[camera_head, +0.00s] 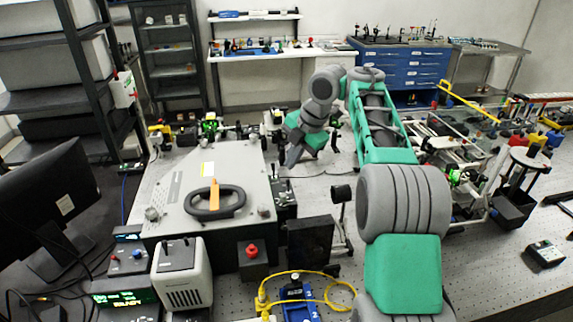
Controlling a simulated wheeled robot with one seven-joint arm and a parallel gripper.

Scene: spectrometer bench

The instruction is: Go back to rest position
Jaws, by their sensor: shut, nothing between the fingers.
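My arm reaches forward over the optical bench (490,285), with its grey and green links right of the picture's middle. The arm bends at the far end and comes back down to the left. My gripper (289,158) is at the end of it, just beyond the right back corner of the large grey box (170,178). The gripper points downward and looks dark and small. It is shut, with nothing seen in it. Whether it touches anything below cannot be told.
The grey box carries a black handle (214,203) with an orange part. Optics (208,128) with green light stand behind it. Crowded rails and mounts (455,178) stand right of my arm.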

